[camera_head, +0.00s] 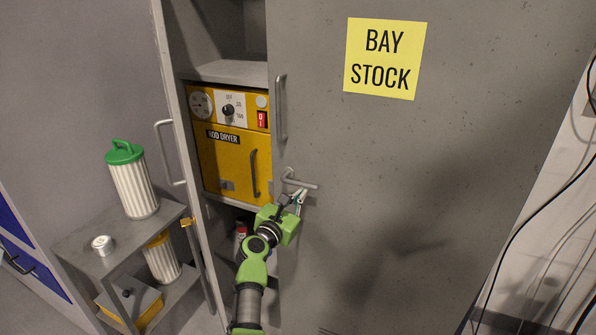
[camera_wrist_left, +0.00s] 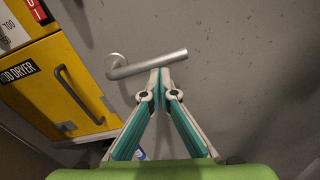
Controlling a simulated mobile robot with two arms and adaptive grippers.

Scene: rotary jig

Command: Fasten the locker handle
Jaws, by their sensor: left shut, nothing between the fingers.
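The locker handle (camera_head: 298,181) is a grey metal lever on the left part of the grey locker door (camera_head: 430,190). It lies near level, with its round base at the left end and its free end to the right. In the left wrist view the lever (camera_wrist_left: 150,64) slants slightly up to the right. My left gripper (camera_head: 301,194) is shut and empty, its fingertips right at the lower side of the lever. In the wrist view the fingertips (camera_wrist_left: 160,76) meet under the lever's middle; whether they touch it I cannot tell. My right gripper is not in view.
A vertical pull bar (camera_head: 281,107) sits above the lever. Left of the door, the open locker holds a yellow rod dryer (camera_head: 222,160). Cables hang at the right.

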